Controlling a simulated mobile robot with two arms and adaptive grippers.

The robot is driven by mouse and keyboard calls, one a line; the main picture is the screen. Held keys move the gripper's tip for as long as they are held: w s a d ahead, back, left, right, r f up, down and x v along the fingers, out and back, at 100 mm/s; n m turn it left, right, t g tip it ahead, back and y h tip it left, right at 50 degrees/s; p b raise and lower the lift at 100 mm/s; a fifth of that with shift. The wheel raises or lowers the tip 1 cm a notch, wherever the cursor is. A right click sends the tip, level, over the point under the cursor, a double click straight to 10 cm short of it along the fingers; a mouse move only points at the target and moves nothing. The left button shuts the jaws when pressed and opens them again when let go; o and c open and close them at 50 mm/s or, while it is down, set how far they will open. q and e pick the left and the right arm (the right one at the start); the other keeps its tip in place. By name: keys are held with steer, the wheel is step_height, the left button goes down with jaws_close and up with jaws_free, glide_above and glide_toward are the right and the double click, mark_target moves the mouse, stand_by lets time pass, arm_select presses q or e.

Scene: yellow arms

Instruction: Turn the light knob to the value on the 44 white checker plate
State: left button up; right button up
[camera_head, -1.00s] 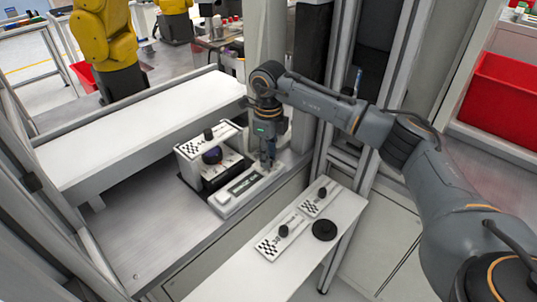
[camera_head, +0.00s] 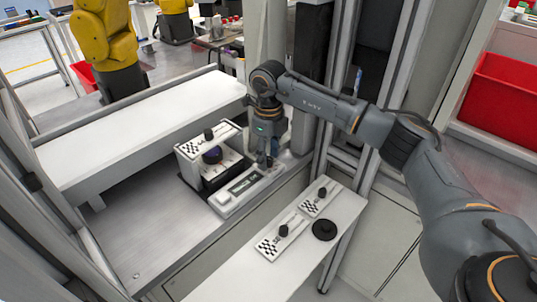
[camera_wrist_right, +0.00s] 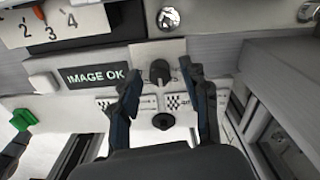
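My right gripper (camera_head: 267,160) points down at the right end of the white control panel (camera_head: 222,198). In the right wrist view its fingers (camera_wrist_right: 160,76) are open, one on each side of a dark knob (camera_wrist_right: 160,70). I cannot tell whether they touch it. The panel's display (camera_wrist_right: 92,75) reads "IMAGE OK". White checker plates with black knobs lie on the front table, one nearer (camera_head: 268,248) and one farther (camera_head: 312,207). Another checker plate (camera_head: 190,147) with a knob tops the device behind the panel. No 44 is legible. My left gripper is out of view.
The white front table (camera_head: 300,275) also holds a black round piece (camera_head: 324,229). A numbered plate (camera_wrist_right: 60,27) and a green button (camera_wrist_right: 23,119) show in the wrist view. A metal frame post stands close right of my right gripper. Bare metal surface lies left of the panel.

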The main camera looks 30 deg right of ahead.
mark_target(269, 158)
step_height(269, 158, up, 12)
stand_by(0.6)
stand_by(0.4)
